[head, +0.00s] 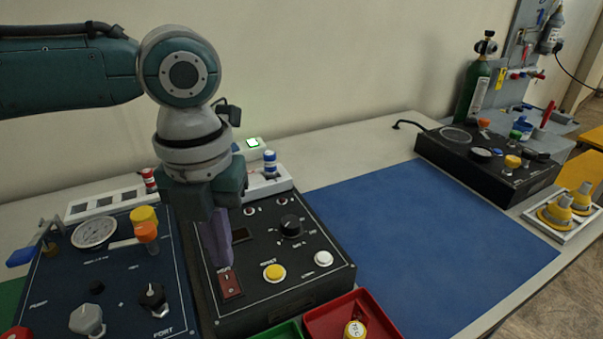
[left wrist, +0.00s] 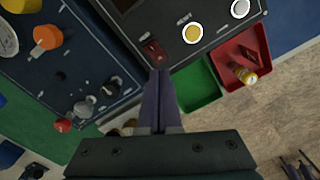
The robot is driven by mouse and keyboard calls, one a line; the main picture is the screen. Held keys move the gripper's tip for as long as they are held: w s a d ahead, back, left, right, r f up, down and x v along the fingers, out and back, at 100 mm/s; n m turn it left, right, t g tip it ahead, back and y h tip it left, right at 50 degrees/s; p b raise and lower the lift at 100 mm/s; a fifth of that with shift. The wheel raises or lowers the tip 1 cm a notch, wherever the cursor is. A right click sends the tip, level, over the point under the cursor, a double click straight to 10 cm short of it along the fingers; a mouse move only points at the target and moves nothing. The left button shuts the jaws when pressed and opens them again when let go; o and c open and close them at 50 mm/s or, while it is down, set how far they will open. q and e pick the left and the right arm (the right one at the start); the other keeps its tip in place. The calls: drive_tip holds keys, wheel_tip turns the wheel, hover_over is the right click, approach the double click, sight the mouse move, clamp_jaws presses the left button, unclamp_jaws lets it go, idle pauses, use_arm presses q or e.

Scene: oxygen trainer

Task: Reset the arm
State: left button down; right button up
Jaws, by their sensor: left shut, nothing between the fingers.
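My left gripper (head: 222,266) points down over the black control box (head: 330,281), with its fingers together and nothing between them. Its tips are at the red rocker switch (head: 231,284); whether they touch it I cannot tell. In the left wrist view the closed fingertips (left wrist: 158,74) end just below the red switch (left wrist: 153,50). The box also carries a yellow button (head: 274,272), a white button (head: 323,258) and a black knob (head: 291,225).
A dark blue panel (head: 60,290) with a gauge, an orange knob and levers adjoins at left. A red tray (head: 318,317) and a green tray (left wrist: 200,88) lie in front. The blue mat (head: 400,240) is clear. A green cylinder (head: 473,92) stands at the back right.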

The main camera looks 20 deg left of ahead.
drive_tip(key=shift+r+p, duration=0.3)
drive_tip(key=shift+r, duration=0.35)
